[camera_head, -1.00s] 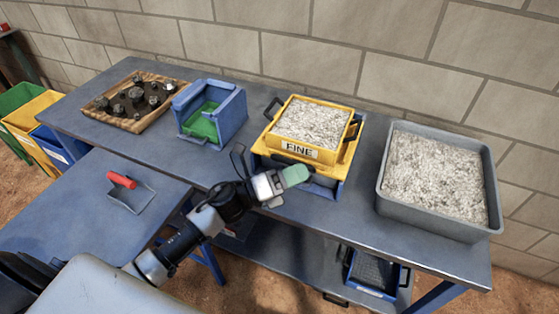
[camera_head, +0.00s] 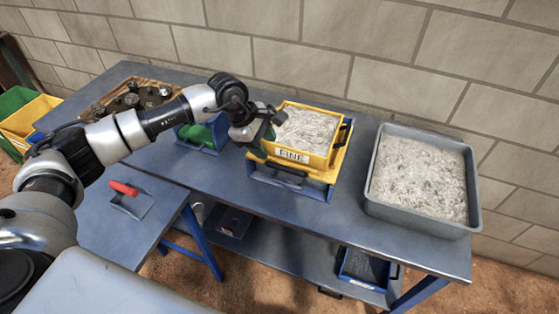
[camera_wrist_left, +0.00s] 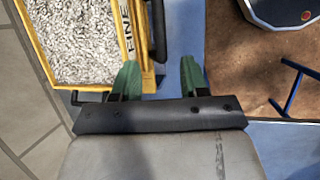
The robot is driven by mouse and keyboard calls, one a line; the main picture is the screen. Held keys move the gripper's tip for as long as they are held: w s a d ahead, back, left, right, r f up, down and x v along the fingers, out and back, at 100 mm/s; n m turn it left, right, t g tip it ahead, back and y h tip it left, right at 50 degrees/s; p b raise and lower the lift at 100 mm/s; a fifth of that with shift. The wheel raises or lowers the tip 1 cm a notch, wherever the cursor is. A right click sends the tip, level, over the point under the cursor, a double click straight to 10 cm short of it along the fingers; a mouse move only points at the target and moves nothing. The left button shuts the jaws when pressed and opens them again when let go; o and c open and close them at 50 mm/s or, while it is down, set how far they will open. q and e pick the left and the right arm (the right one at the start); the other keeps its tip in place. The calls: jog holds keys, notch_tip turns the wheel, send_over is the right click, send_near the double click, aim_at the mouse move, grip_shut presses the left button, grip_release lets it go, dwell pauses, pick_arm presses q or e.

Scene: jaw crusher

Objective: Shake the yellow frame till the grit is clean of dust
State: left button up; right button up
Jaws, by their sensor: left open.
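The yellow frame (camera_head: 330,160), labelled FINE, sits on top of a blue stand (camera_head: 290,182) on the bench and holds grey-white grit (camera_head: 306,129). My left gripper (camera_head: 262,140) is at the frame's left front corner, partly covering it. In the left wrist view, the open green fingertips (camera_wrist_left: 158,76) point toward the front side of the yellow frame (camera_wrist_left: 141,80), near a dark handle (camera_wrist_left: 158,30). I cannot tell whether a finger touches the frame. My right gripper is not in view.
A grey tray (camera_head: 374,205) of grit stands to the right. A blue box with green inside (camera_head: 197,134) and a wooden tray of dark stones (camera_head: 130,96) are behind my left arm. A red-handled scoop (camera_head: 124,189) lies on the nearer table. A block wall closes the back.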

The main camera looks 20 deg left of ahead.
aim_at(281, 166)
pick_arm(q)
jog(key=p+x, duration=0.2)
jog(key=x, duration=0.6)
jog(key=shift+d+f, duration=0.2)
jog(key=shift+f, duration=0.2)
grip_shut()
